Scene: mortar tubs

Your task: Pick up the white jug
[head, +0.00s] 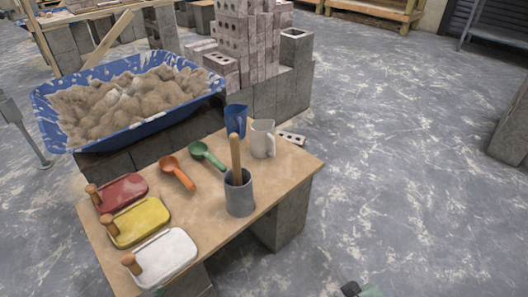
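The white jug (262,139) stands upright at the back right of the wooden table top (204,229), its handle towards the right. A blue jug (236,119) stands just behind it to the left. A grey cup (240,193) holding a wooden handle stands in front of the white jug and to its left. A small dark and greenish part (360,289) at the bottom edge looks like my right gripper, apart from the table and far from the jug; its fingers cannot be made out.
An orange scoop (178,173) and a green scoop (207,155) lie left of the jugs. Red (124,191), yellow (139,222) and white (165,257) handled floats line the left side. A blue tub (133,134) of mortar and stacked blocks (288,83) stand behind.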

